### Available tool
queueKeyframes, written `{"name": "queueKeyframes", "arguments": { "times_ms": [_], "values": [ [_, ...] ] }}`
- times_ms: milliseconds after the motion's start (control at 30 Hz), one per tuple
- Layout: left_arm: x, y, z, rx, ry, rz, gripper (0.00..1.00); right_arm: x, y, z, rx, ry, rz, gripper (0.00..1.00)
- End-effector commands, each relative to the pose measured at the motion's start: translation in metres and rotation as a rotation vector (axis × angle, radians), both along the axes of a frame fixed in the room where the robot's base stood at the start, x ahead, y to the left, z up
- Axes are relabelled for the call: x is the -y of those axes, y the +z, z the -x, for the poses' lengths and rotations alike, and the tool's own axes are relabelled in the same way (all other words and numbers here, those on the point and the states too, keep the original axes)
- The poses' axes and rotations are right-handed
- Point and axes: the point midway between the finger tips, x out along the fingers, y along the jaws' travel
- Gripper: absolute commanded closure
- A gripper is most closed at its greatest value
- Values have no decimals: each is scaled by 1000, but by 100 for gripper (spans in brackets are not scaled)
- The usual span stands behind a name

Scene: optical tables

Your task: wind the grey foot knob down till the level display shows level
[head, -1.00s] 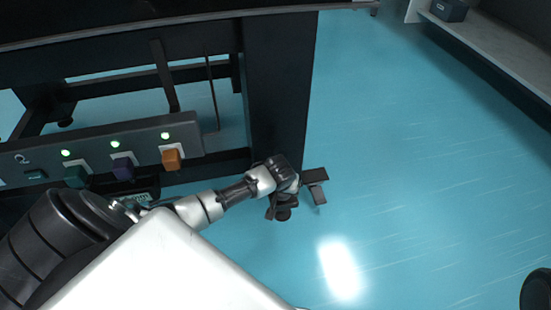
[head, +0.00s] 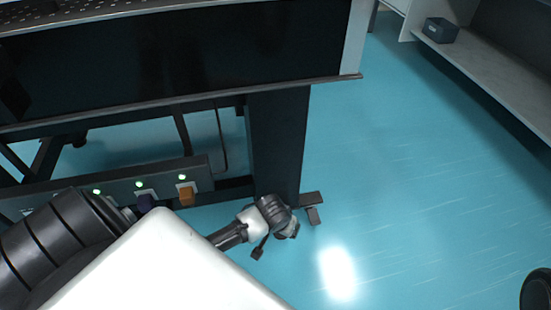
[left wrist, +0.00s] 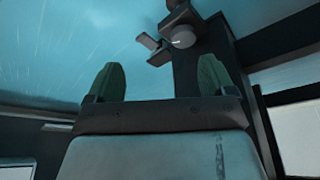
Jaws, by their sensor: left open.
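The grey foot knob (left wrist: 183,36), round with a pale mark on its face, shows in the left wrist view at the foot of the dark table leg (left wrist: 203,62). In the head view my gripper hides it. My left gripper (head: 276,242) is low by the base of the leg (head: 277,145), fingers apart. In the left wrist view the two green-grey fingertips of the left gripper (left wrist: 160,80) are open and empty, with the knob beyond them, up and toward the right finger, not between them. I cannot make out the level display. My right gripper is not in view.
A flat dark foot plate (head: 312,198) juts out beside the leg. A panel (head: 120,188) with an orange switch (head: 187,195) and green lights runs under the table (head: 200,55). A shelf (head: 490,70) holding a dark box (head: 440,30) stands right. The blue floor (head: 420,190) between is clear.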

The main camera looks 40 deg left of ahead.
Motion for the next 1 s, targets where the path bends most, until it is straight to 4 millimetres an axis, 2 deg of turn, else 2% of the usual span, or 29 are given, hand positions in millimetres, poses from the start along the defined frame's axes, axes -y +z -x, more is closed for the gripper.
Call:
{"name": "queueKeyframes", "arguments": {
  "times_ms": [33, 100, 300, 500, 700, 1000],
  "values": [
    [4, 14, 8, -5, -17, 4, 16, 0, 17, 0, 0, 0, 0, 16],
    [9, 21, 16, -12, -42, 5, 16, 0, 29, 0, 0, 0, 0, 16],
    [22, 44, 41, -27, -111, 6, 16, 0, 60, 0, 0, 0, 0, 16],
    [30, 61, 61, -37, -164, 6, 16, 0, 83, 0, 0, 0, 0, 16],
    [34, 68, 71, -42, -191, 4, 16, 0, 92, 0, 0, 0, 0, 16],
    [34, 67, 72, -43, -196, 3, 16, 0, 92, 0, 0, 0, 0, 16]
  ]
}}
